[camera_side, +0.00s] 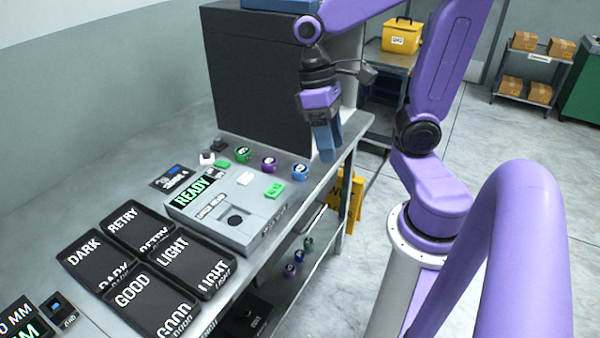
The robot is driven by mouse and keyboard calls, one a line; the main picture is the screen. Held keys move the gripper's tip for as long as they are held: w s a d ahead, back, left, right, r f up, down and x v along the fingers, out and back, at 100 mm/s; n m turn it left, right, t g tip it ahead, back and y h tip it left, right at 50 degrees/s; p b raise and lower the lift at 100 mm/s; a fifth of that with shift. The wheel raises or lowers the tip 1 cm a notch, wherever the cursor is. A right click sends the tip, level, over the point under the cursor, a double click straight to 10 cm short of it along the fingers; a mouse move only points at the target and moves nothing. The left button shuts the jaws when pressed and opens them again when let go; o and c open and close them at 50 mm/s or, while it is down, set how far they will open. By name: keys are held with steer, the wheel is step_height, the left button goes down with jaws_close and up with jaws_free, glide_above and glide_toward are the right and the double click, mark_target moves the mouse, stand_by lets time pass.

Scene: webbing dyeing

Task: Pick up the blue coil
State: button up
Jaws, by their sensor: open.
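The blue coil (300,172) is a small round piece with a dark and white top. It sits on the grey bench near its right edge, at the right end of a row of coils. A purple coil (269,164) and a green coil (242,154) stand to its left. My gripper (326,150) has blue fingers that point down. It hangs above the bench edge, up and to the right of the blue coil and apart from it. It is open and empty; the gap between the fingers is hard to see from this side.
A grey machine (230,215) reading READY stands in front of the coils. A tall dark cabinet (255,85) stands behind them. Black trays (205,262) marked DARK, RETRY, LIGHT and GOOD lie at the front left. More small coils (290,270) are on a lower shelf.

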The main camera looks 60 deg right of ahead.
steer(key=w+d+m+t+y, duration=0.1)
steer(key=w+d+m+y, duration=0.25)
steer(key=d+m, duration=0.4)
steer(key=w+d+m+t+y, duration=0.1)
steer(key=w+d+m+y, duration=0.2)
steer(key=d+m+y, duration=0.35)
steer(key=s+d+m+t, duration=0.3)
steer(key=d+m+t, duration=0.6)
steer(key=d+m, duration=0.55)
glide_toward(301, 168)
steer(key=shift+w+a+f+n+t, duration=0.2)
steer(key=shift+a+f, duration=0.1)
steer(key=shift+a, duration=0.2)
steer(key=shift+w+a+f+n+t, duration=0.15)
steer(key=shift+a+f, duration=0.1)
steer(key=shift+a, duration=0.25)
steer(key=shift+x, duration=2.75)
steer(key=shift+w+d, duration=0.15)
steer(key=c, duration=0.8)
